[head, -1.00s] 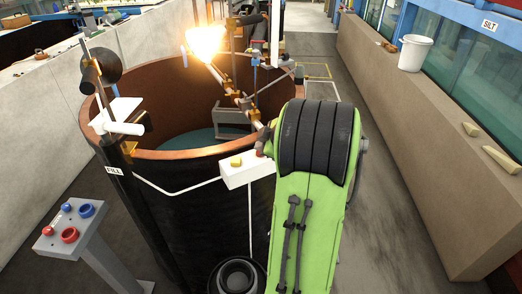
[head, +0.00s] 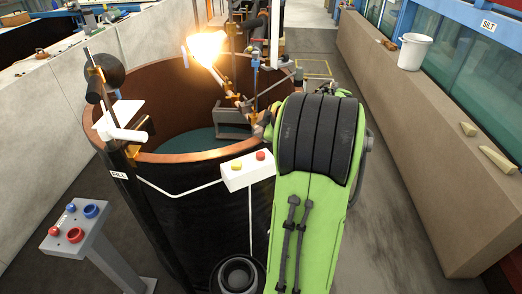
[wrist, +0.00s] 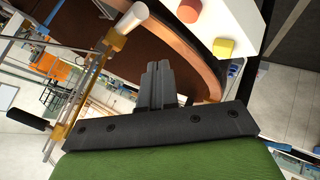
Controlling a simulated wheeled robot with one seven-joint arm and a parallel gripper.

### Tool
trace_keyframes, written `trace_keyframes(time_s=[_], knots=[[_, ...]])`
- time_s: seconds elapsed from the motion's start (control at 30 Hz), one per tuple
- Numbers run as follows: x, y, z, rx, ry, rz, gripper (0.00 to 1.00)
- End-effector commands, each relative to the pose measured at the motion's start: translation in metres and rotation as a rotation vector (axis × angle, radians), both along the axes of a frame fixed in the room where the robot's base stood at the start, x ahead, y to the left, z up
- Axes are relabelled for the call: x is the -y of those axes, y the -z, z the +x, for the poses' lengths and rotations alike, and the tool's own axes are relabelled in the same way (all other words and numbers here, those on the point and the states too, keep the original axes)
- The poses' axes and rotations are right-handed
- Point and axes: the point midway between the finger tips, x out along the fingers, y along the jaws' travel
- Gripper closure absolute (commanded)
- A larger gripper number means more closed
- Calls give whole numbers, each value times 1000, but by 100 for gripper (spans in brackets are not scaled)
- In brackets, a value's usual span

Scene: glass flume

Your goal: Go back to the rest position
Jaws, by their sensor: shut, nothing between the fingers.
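My gripper (wrist: 158,85) shows in the wrist view with its dark fingers together and nothing between them. Behind the fingers are the dark wall and copper-coloured rim of a round tank. In the head view my green and black arm reaches forward at the right side of the tank (head: 165,205). The arm hides most of my gripper there. A white button box (head: 248,172) with a yellow and a red button is on the tank's near side, just left of my arm. In the wrist view the box (wrist: 245,15) is at the upper right, apart from the fingers.
A rod with brass clamps (head: 228,88) and a bright glow cross the tank. A control stand (head: 85,240) with blue and red knobs is at lower left. A beige ledge (head: 425,140) with a white bucket (head: 415,52) runs along the right. Floor between arm and ledge is clear.

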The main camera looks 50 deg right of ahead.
Motion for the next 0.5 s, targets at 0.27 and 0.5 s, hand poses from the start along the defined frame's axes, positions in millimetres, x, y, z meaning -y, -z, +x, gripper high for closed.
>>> trace_keyframes(time_s=[0.27, 0.5], knots=[[0, 2, 0, -1, -1, 1, 100], [-31, -9, 6, -9, 2, 38, 100]])
